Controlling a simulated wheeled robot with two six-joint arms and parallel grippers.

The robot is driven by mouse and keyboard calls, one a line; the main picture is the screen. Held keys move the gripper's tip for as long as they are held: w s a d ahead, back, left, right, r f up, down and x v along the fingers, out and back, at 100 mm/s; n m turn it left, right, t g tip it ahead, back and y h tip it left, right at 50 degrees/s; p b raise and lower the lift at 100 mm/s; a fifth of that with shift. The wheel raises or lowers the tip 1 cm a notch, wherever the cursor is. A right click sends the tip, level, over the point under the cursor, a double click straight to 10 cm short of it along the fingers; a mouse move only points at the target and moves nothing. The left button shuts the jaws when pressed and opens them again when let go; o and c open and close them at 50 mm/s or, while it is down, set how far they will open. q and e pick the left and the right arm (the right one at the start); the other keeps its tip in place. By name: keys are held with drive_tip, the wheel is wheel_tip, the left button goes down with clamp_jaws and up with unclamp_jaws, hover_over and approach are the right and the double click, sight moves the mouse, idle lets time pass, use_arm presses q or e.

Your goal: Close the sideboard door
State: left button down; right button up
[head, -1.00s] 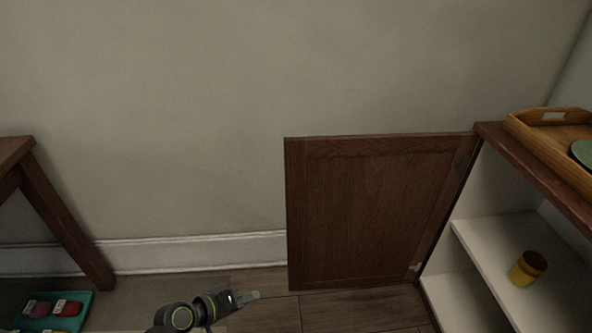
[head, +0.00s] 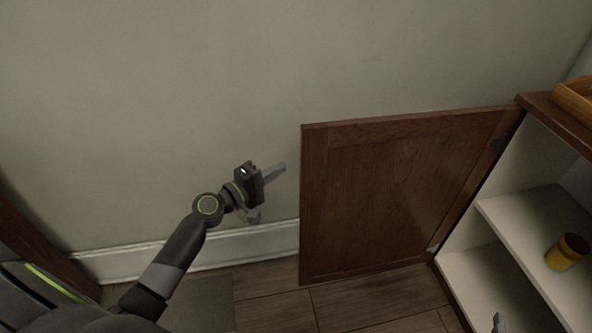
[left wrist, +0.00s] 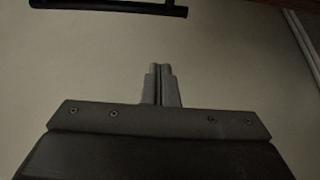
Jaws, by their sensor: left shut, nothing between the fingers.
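The sideboard door (head: 395,195) stands wide open in the head view, hinged at its right edge to the sideboard (head: 540,118). I see its broad brown wooden face. My left gripper (head: 280,171) is shut and empty. In the picture it is just left of the door's free edge, with a small gap; depth is hard to judge. Its closed fingers also show in the left wrist view (left wrist: 160,72). A grey tip at the bottom right, before the shelves, looks like part of my right gripper (head: 499,322); its fingers are mostly out of frame.
A yellow cup (head: 566,253) stands on the sideboard's white shelf (head: 520,215). A wooden tray (head: 575,100) is on top. The wall (head: 180,90) with a white skirting board (head: 190,250) is behind. A dark bar (left wrist: 110,6), unidentified, crosses the top of the left wrist view.

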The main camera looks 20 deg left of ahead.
use_arm(q)
drive_tip(key=shift+w+d+p, duration=0.2)
drive_tip(key=shift+d, duration=0.6)
drive_tip(key=shift+w+d+p, duration=0.15)
drive_tip(key=shift+w+d, duration=0.1)
drive_tip(key=shift+d, duration=0.6)
drive_tip(key=shift+w+d+p, duration=0.2)
drive_tip(key=shift+d, duration=0.6)
use_arm(e)
drive_tip(key=s+a+f+g+y, duration=0.1)
drive_tip(key=s+f+g, duration=0.3)
drive_tip(key=f, duration=0.3)
drive_tip(key=shift+s+a+f+g, duration=0.15)
drive_tip(key=shift+s+g, duration=0.2)
drive_tip(key=shift+g, duration=0.35)
